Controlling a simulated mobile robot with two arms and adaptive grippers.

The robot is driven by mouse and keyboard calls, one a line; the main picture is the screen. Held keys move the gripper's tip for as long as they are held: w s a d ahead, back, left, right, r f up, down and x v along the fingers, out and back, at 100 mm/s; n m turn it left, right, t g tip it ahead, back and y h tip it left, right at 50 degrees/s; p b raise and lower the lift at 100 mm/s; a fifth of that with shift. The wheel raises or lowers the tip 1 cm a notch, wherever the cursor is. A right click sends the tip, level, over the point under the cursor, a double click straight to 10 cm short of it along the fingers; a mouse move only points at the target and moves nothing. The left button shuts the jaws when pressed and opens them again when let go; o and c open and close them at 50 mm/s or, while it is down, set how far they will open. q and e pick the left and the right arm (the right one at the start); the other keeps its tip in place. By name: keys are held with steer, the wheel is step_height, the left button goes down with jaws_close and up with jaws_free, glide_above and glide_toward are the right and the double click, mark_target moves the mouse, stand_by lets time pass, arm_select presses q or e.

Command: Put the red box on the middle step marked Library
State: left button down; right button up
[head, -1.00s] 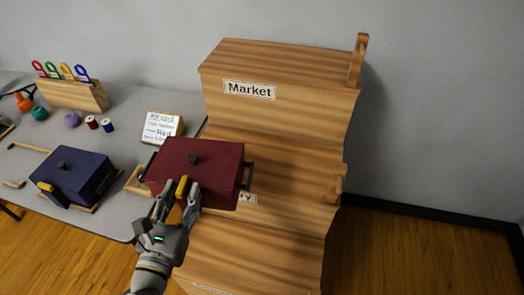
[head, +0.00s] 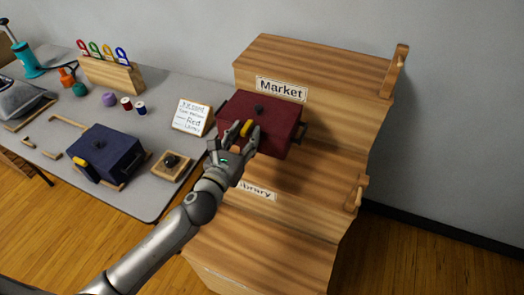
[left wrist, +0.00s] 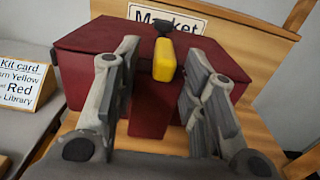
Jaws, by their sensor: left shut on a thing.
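The red box (head: 285,117), dark red with a black lid knob, a yellow tab and dark side handles, is over the middle step (head: 315,185), just in front of the riser marked Market. My left gripper (head: 241,139) is shut on the box's near side, by the yellow tab. In the left wrist view the fingers (left wrist: 153,92) flank a dark red front part of the box (left wrist: 70,75). Whether the box touches the step is unclear. My right gripper is not in view.
A wooden upright (head: 396,70) edges the top step at right, and a lower one (head: 355,193) edges the middle step. On the grey table (head: 150,185) at left stand a blue box (head: 108,152), a kit card (head: 192,117) and thread spools. The lower step (head: 270,250) is clear.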

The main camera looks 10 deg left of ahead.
mark_target(261, 152)
arm_select(q)
steer(key=d+f, duration=0.1)
steer(key=w+d+f+b, duration=0.1)
steer(key=f, duration=0.1)
steer(key=w+f, duration=0.1)
steer(key=shift+w+d+f+b, duration=0.2)
steer(key=shift+d+b, duration=0.1)
steer(key=shift+d, duration=0.1)
steer(key=shift+w+d+f+b, duration=0.2)
steer(key=shift+d+f, duration=0.05)
steer(key=shift+f, duration=0.15)
steer(key=shift+w+d+f+b, duration=0.15)
steer(key=shift+w+d+f, duration=0.05)
steer(key=shift+f, duration=0.15)
step_height(261, 152, down, 2)
steer(key=shift+f+b, duration=0.15)
steer(key=shift+b, duration=0.3)
steer(key=shift+f, duration=0.35)
steer(key=c, duration=0.9)
jaws_free()
steer(key=shift+f, duration=0.15)
